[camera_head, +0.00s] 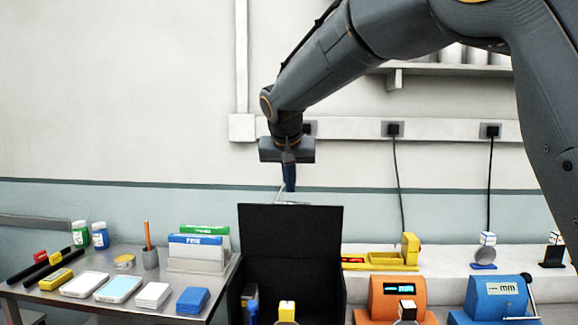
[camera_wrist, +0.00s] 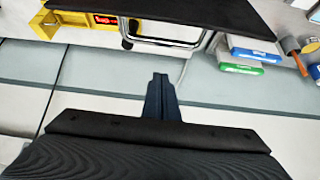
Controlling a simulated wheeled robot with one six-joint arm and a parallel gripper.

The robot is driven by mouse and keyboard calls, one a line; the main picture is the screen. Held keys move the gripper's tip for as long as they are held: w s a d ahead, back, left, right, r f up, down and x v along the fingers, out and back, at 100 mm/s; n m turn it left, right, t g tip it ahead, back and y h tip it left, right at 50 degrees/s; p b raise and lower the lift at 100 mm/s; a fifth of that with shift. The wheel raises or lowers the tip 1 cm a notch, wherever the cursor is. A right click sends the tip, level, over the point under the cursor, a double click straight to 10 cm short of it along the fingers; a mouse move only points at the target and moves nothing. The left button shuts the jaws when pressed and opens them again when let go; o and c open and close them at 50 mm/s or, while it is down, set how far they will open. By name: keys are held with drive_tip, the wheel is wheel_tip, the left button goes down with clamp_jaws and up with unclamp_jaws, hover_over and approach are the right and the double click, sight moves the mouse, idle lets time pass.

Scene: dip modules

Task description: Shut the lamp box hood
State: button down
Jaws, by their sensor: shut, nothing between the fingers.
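The lamp box (camera_head: 237,298) is a black box on the bench, open at the front. Its black hood (camera_head: 290,240) stands raised and upright. In the wrist view the hood's edge (camera_wrist: 190,12) crosses the top of the picture, with a bright metal handle (camera_wrist: 165,42) beside it. My gripper (camera_head: 289,188) points down just above and apparently behind the hood's top edge. Its fingers are together with nothing between them. They also show in the wrist view (camera_wrist: 160,80), apart from the handle. A blue item (camera_head: 251,305) and a yellow-topped item (camera_head: 287,310) show in or before the box.
A metal side table (camera_head: 130,262) at left holds bottles, boxes and a file rack (camera_head: 195,265). At right stand a yellow device (camera_head: 385,260), an orange meter (camera_head: 385,295) and a blue meter (camera_head: 490,297). Wall cords hang behind.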

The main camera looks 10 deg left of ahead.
drive_tip(key=shift+s+d+f+p, duration=0.1)
drive_tip(key=shift+s+f+p, duration=0.15)
drive_tip(key=shift+s, duration=0.35)
drive_tip(key=shift+s+f+p, duration=0.2)
drive_tip(key=shift+s+f, duration=0.05)
drive_tip(key=shift+s, duration=0.35)
drive_tip(key=shift+s+d+f+p, duration=0.1)
drive_tip(key=shift+s+f+p, duration=0.15)
drive_tip(key=shift+s, duration=0.35)
drive_tip(key=shift+s+b, duration=0.15)
drive_tip(key=shift+b, duration=0.55)
drive_tip(key=shift+s+t+b, duration=0.25)
drive_tip(key=shift+t+b, duration=0.05)
drive_tip(key=shift+b, duration=0.2)
